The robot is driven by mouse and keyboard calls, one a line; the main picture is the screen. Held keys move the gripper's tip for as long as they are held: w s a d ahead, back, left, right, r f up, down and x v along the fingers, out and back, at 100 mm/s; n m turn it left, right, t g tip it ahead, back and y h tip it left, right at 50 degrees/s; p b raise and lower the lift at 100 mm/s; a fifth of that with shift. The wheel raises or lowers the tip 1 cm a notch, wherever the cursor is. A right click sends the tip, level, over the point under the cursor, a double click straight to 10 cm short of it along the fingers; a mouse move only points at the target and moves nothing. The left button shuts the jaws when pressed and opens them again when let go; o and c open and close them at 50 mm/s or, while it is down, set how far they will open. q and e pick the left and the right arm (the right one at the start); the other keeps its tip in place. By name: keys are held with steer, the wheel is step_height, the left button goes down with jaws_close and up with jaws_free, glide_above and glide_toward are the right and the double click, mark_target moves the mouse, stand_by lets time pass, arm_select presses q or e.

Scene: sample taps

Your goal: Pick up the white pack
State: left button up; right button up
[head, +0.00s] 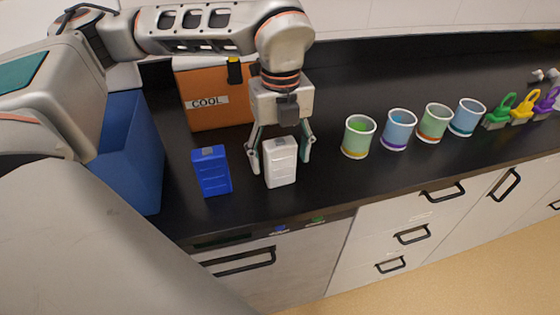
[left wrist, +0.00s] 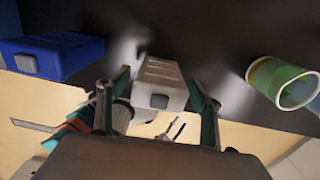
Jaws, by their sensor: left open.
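The white pack (head: 281,165) stands upright on the black counter near its front edge. My left gripper (head: 281,158) is open above it, with one finger on each side of the pack. In the left wrist view the white pack (left wrist: 158,84) lies between the two fingers (left wrist: 155,95), and a gap shows at least on the right side. Whether either finger touches the pack I cannot tell. My right gripper is not in view.
A blue pack (head: 211,171) stands just left of the white pack. An orange box marked COOL (head: 205,112) and a blue container (head: 130,150) are behind and left. Several cups (head: 358,137) stand to the right, then green, yellow and purple clips (head: 525,108). Drawers lie below the counter's front edge.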

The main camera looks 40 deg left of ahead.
arm_select(q)
steer(key=shift+f, duration=1.35)
steer(key=shift+a, duration=0.1)
steer(key=c, duration=1.3)
steer(key=shift+r, duration=0.1)
steer(key=shift+c, duration=0.2)
